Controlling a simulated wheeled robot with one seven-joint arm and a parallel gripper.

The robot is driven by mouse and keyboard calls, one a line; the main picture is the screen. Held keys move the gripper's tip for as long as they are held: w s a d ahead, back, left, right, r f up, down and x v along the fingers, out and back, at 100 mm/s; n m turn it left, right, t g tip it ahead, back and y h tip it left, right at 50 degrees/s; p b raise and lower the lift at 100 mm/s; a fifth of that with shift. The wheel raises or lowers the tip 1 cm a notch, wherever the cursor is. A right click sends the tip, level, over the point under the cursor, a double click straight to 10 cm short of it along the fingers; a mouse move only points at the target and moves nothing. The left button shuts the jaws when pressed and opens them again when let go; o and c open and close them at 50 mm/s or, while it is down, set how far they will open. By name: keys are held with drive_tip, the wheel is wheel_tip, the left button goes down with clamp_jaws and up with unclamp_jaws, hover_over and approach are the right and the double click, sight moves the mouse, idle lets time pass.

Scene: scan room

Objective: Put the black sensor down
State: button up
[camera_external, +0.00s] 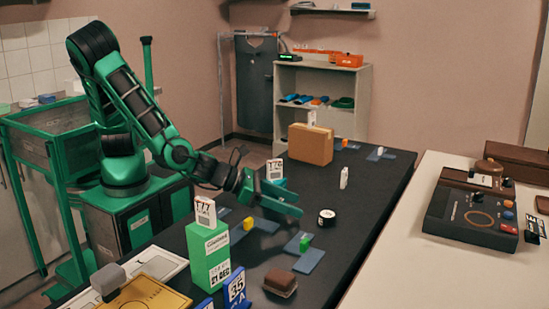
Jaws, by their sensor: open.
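A small round black object with a white band (327,218) stands on the dark table top (372,190); it looks like the black sensor. My gripper (290,203) is low over the table, a little to the left of the black object. Its green fingers point right and are open. A visible gap lies between the fingertips and the object. I see nothing held between the fingers, though the view is small.
A green box (208,262), a blue number card (235,287) and a brown block (280,282) stand in front. Blue mats (309,260) with small coloured blocks lie around my gripper. A cardboard box (310,146) stands behind. The table is clear right of the black object.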

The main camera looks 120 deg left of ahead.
drive_tip(key=shift+v, duration=1.1)
